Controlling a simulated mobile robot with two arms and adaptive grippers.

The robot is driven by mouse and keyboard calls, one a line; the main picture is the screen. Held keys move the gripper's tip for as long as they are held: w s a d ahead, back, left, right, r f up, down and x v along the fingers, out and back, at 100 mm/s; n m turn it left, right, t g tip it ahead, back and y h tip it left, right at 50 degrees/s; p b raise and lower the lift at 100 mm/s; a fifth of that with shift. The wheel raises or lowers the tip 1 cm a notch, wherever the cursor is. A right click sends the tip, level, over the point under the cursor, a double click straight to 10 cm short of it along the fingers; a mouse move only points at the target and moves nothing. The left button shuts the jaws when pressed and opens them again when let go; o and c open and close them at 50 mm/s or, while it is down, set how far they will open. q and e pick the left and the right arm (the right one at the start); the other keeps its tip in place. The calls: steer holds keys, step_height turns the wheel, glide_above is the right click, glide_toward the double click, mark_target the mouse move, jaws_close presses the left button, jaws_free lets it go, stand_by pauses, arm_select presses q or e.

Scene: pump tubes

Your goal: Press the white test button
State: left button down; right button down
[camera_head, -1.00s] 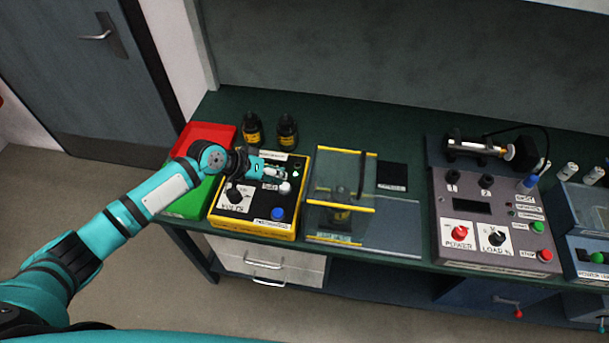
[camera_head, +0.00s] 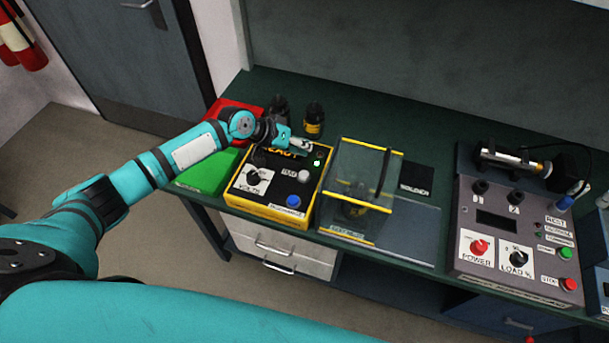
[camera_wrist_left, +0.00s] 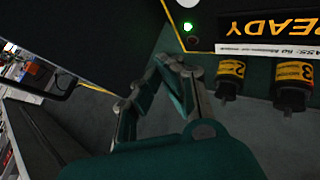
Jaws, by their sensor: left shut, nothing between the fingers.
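The white button (camera_head: 304,176) is a round cap on top of a yellow-edged tester box (camera_head: 265,206). My left gripper (camera_head: 305,147) is shut and empty, above the back edge of the box. It is behind the white button and apart from it, partly covering the READY display (camera_head: 280,152). In the left wrist view the shut fingers (camera_wrist_left: 172,62) are beside the box edge, near the lit green lamp (camera_wrist_left: 187,26). A white piece (camera_wrist_left: 187,3) at the top edge may be the button. My right gripper is not in view.
The box also carries a blue button (camera_head: 293,200) and a black VOLTS knob (camera_head: 253,180). Two dark bottles (camera_head: 314,120) stand behind it. A clear yellow-edged enclosure (camera_head: 360,180) is close on the right. Red (camera_head: 237,108) and green (camera_head: 207,170) trays lie left.

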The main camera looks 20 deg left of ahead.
arm_select(q)
steer(key=b, duration=0.5)
glide_above(303, 172)
step_height(303, 172, down, 6)
steer(key=shift+f, duration=0.6)
stand_by(0.3)
steer(key=shift+f+b, duration=0.45)
steer(key=shift+b, duration=0.1)
stand_by(0.5)
